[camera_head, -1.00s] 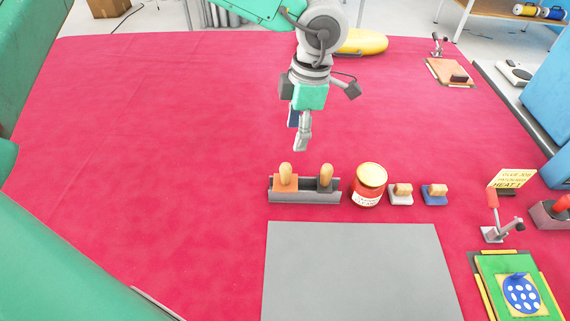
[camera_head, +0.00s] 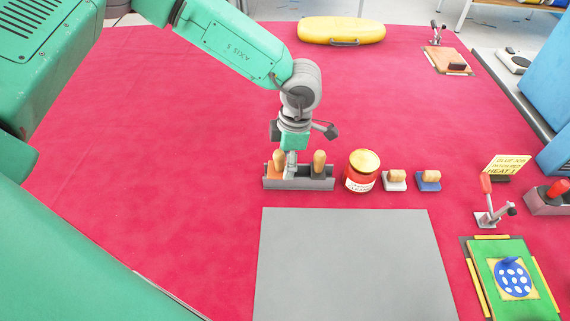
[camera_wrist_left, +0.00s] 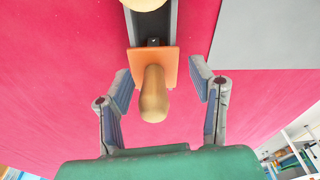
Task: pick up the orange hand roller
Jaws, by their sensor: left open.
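The orange hand roller (camera_head: 278,165) sits in the left end of a grey tray (camera_head: 306,184). It has an orange base and an upright wooden handle. In the left wrist view the roller's handle (camera_wrist_left: 153,95) stands between the two fingers, with its orange plate behind it. My left gripper (camera_head: 285,168) is down at the roller. In the wrist view the gripper (camera_wrist_left: 160,92) is open, with a gap on each side of the handle. In the head view the fingers partly hide the roller. My right gripper is not in view.
A second wooden-handled tool (camera_head: 319,162) stands in the tray's right end. A red tin (camera_head: 361,172) and two small handled blocks, one white-based (camera_head: 395,182) and one blue-based (camera_head: 428,183), are to the right. A grey sheet (camera_head: 350,265) lies in front. The red surface left is clear.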

